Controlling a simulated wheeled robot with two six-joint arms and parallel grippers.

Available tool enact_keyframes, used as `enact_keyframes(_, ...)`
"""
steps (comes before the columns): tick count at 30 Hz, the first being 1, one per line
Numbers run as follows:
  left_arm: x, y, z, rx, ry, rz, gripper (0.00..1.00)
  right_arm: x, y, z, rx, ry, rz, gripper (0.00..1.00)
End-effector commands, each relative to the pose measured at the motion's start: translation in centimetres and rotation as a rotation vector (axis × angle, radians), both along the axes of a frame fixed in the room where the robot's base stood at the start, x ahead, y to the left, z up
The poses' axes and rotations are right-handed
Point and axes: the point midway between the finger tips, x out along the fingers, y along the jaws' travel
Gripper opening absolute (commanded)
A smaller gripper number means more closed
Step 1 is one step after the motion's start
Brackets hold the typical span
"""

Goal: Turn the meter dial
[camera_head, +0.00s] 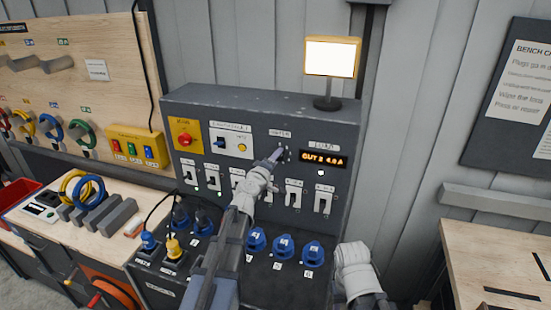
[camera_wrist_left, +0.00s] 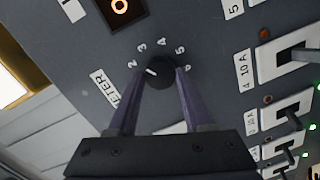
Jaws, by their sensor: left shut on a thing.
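The meter dial (camera_wrist_left: 160,73) is a round black knob on the dark grey panel, with numbers around it and a METER label (camera_wrist_left: 105,87). A short pale mark shows on the knob; I cannot tell exactly which number it points at. My left gripper (camera_wrist_left: 161,79) is shut on the dial, one finger on each side. The orange display (camera_head: 324,160) seems to read OUT 2 4.0 A. Of my right arm only a pale link shows at the lower right.
White switches (camera_head: 323,199) line the panel beneath the dial. A red knob (camera_head: 185,140) is at upper left. Blue plugs (camera_head: 284,247) and a yellow plug (camera_head: 173,248) sit on the lower deck. A lit lamp (camera_head: 331,58) stands on top. A wooden bench is at right.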

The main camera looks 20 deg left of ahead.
Motion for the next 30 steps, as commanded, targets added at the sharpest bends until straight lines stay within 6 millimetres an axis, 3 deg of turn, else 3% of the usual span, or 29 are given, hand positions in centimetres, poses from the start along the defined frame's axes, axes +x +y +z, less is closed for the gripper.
enact_keyframes(15,-0.15,-0.25,-0.01,0.366,-0.010,-0.004,0.00,0.00,0.00,0.44,0.000,0.000,-0.001,0.50)
enact_keyframes(30,-0.16,-0.31,-0.03,0.461,-0.013,-0.005,0.00,0.00,0.00,0.50,0.000,0.000,-0.001,0.50)
